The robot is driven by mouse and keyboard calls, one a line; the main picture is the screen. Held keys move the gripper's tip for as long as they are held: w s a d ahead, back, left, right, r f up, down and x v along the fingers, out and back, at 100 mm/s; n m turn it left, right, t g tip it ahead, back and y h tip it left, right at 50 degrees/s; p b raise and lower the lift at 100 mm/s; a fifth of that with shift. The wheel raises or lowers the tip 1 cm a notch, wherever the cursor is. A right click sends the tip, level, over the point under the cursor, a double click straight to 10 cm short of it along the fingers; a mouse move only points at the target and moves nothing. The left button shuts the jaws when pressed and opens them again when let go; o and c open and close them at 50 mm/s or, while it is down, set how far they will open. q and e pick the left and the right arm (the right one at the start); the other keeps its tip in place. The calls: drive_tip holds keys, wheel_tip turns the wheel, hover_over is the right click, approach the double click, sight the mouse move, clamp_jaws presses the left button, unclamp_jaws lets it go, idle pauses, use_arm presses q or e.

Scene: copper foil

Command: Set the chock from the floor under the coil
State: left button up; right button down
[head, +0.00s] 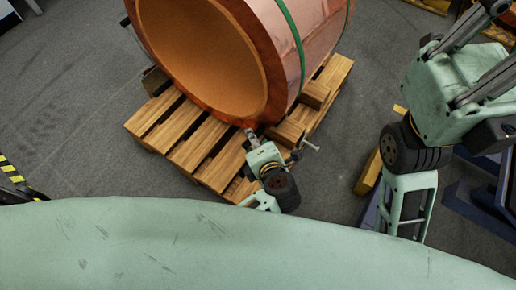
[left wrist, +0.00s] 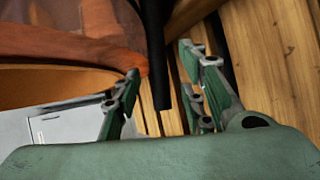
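The copper coil (head: 288,45) lies on its side on a wooden pallet (head: 160,125), with its open bore facing the lower left. Wooden blocks like chocks (head: 287,134) (head: 315,94) sit on the pallet along the coil's right side. Another block (head: 155,80) shows at its left, partly hidden by the coil. I cannot tell which chock came from the floor. My left gripper (head: 281,141) is over the pallet's near right part, close to the near block.
A yellow-brown beam (head: 369,172) lies on the floor beside my right arm, partly hidden. Dark blue frames (head: 480,205) stand at the right. A black-and-yellow striped edge (head: 12,170) is at the far left. Grey floor left of the pallet is clear.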

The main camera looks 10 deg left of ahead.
use_arm(q)
drive_tip(key=shift+w+a+f, duration=0.1)
drive_tip(key=shift+w+f, duration=0.05)
drive_tip(key=shift+w, duration=0.05)
drive_tip(key=shift+c, duration=0.4)
clamp_jaws()
drive_tip(key=shift+o, duration=0.4)
unclamp_jaws()
